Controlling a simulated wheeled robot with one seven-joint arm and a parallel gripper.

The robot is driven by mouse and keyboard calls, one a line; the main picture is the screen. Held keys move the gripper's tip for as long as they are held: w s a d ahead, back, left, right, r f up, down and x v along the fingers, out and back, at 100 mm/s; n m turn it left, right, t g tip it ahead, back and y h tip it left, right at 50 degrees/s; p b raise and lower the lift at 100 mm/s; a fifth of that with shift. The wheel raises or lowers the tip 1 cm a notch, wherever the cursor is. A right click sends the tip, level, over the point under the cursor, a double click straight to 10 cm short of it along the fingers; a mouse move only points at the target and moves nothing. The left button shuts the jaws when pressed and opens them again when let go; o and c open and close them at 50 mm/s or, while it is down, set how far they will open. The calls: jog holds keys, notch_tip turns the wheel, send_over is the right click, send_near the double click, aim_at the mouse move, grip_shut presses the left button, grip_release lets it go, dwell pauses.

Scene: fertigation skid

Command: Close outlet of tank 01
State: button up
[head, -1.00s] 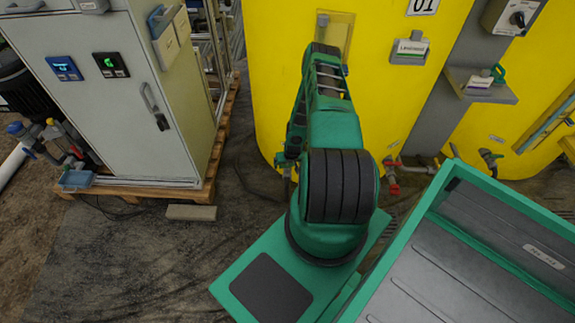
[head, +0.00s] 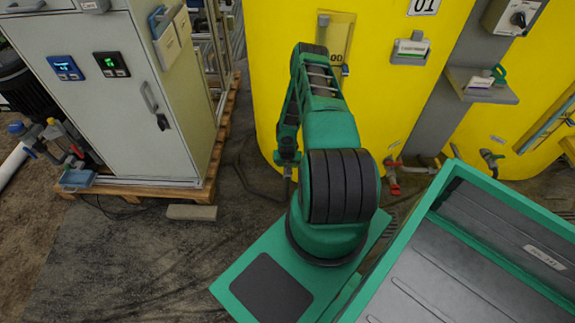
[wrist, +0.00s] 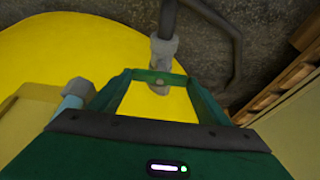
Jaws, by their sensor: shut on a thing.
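How far the valve is turned I cannot tell.
A red-handled valve (head: 393,183) sits low to the right of my arm. A grey cabinet (head: 110,100) stands on a pallet at left. A green-rimmed grey tray (head: 440,240) fills the lower right. A loose block (head: 191,212) lies on the floor.

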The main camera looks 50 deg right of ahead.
jog(key=shift+w+a, duration=0.1)
jog(key=o, duration=1.1)
jog(key=shift+c, duration=0.2)
jog(key=shift+r, duration=0.1)
jog(key=v, duration=1)
jog(key=shift+r, duration=0.3)
